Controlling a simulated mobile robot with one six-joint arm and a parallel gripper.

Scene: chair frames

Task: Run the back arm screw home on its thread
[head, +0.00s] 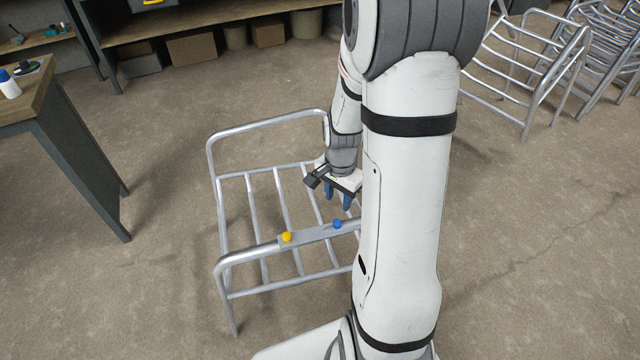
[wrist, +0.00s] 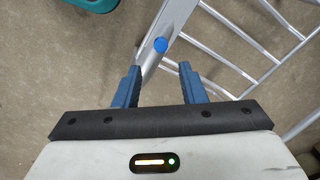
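A silver tubular chair frame (head: 236,258) stands on the floor in front of me. Along its near arm tube are two coloured screw heads, a yellow screw (head: 287,237) on the left and a blue screw (head: 337,224) on the right. I cannot tell from the frames which one is called the back arm screw. My gripper (head: 338,196) is above and behind the blue screw. In the wrist view, my gripper (wrist: 160,78) is open, with nothing between its blue fingers. The blue screw (wrist: 160,45) lies past the fingertips, roughly centred between them, apart from both.
A workbench (head: 45,92) with a white bottle (head: 9,87) stands at the left. Shelving with boxes (head: 192,48) runs along the back. More chair frames (head: 540,75) stand at the upper right. Part of a teal object (wrist: 90,4) shows in the wrist view. Floor around the frame is clear.

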